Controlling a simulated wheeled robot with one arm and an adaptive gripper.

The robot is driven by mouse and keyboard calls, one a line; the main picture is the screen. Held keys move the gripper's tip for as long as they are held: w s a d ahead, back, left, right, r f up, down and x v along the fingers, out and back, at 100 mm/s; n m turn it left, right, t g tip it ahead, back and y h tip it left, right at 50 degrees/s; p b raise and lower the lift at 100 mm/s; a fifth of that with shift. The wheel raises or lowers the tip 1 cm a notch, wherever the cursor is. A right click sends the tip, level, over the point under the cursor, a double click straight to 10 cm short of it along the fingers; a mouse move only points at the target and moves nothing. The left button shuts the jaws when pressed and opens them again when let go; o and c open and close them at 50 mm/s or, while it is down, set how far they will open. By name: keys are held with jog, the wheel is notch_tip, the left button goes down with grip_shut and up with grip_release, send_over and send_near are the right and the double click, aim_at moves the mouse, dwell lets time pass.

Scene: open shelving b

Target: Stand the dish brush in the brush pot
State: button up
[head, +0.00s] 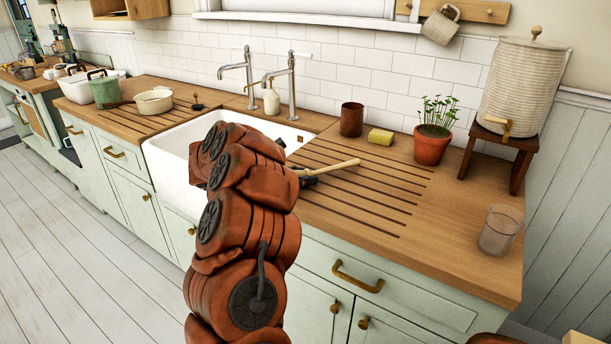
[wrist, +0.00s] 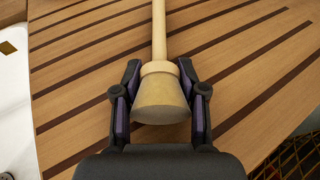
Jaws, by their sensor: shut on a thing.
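The dish brush has a pale wooden handle and a thick tan head. In the head view its handle (head: 338,167) sticks out to the right, low over the grooved drainboard. In the wrist view its head (wrist: 162,95) sits between the two fingers and its handle points up the picture. My gripper (wrist: 160,98) is shut on the brush's head; in the head view only part of the gripper (head: 305,178) shows past my arm. The rusty brown brush pot (head: 351,119) stands upright behind the drainboard, apart from the brush. I cannot see inside it.
A yellow-green sponge (head: 381,137) and a potted plant (head: 432,145) stand right of the pot. The white sink (head: 172,158) and taps are to the left. A glass (head: 499,232) stands near the counter's right edge. The right drainboard is mostly clear.

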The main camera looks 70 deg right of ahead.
jog(key=shift+f+b, duration=0.2)
jog(key=shift+b, duration=0.2)
jog(key=o, duration=1.1)
jog(key=shift+o, duration=0.2)
jog(key=shift+r, duration=0.15)
jog(key=shift+r+p, duration=0.15)
jog(key=shift+p, duration=0.25)
jog(key=shift+w+a, duration=0.15)
jog(key=shift+w, duration=0.05)
jog(key=b+v, duration=0.2)
jog(key=v, duration=0.9)
jog(key=shift+w+a+r+b, duration=0.1)
jog(key=shift+a+b, duration=0.1)
jog(key=shift+b, duration=0.15)
